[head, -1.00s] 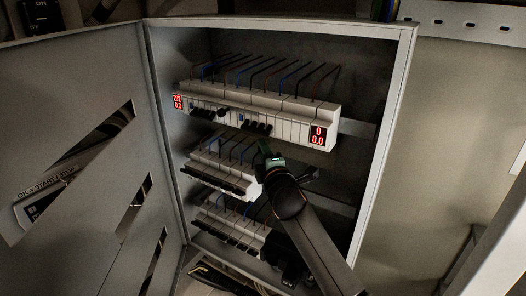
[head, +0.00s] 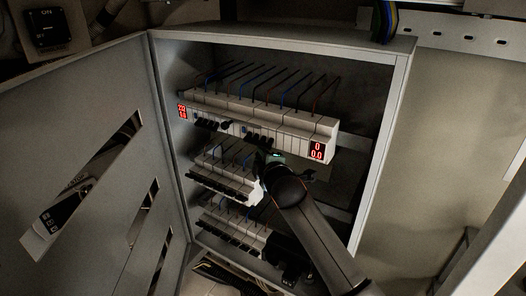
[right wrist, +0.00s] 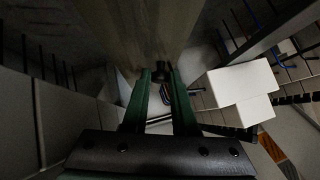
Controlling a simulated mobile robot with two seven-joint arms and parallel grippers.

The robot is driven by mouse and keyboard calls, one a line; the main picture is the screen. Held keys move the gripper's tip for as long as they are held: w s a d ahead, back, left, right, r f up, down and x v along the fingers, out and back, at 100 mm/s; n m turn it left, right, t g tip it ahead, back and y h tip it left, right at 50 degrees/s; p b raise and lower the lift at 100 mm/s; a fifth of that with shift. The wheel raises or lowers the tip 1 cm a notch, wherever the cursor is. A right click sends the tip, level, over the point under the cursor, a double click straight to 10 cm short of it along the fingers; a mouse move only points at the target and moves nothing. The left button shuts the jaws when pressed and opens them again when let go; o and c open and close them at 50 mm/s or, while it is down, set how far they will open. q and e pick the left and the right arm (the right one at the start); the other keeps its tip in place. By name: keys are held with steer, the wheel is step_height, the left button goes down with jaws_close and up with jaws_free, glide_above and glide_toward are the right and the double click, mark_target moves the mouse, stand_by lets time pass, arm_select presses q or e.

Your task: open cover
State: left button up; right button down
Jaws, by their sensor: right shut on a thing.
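The grey cover (head: 75,130) of the electrical cabinet is a slotted door at the left, standing swung open from the cabinet (head: 403,95). Rows of white breakers show inside. My right gripper (head: 272,160) reaches into the cabinet from the lower right, in front of the gap below the top breaker row. In the right wrist view its green fingers (right wrist: 162,78) are close together on a small dark part (right wrist: 161,70); what it is I cannot tell. In the head view the fingertips are too small to make out. My left gripper is not in view.
The top breaker row (head: 262,125) has red displays at both ends and wires above. Two shorter rows (head: 222,187) lie below it. A white block (right wrist: 240,85) is close to the right of the fingers. A black ON switch (head: 47,33) is at upper left.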

steer(key=shift+r, duration=0.15)
steer(key=c, duration=1)
jaws_free()
steer(key=shift+s, duration=0.15)
steer(key=b+v, duration=0.1)
steer(key=v, duration=1.1)
steer(key=shift+r, duration=0.25)
steer(key=shift+s, duration=0.1)
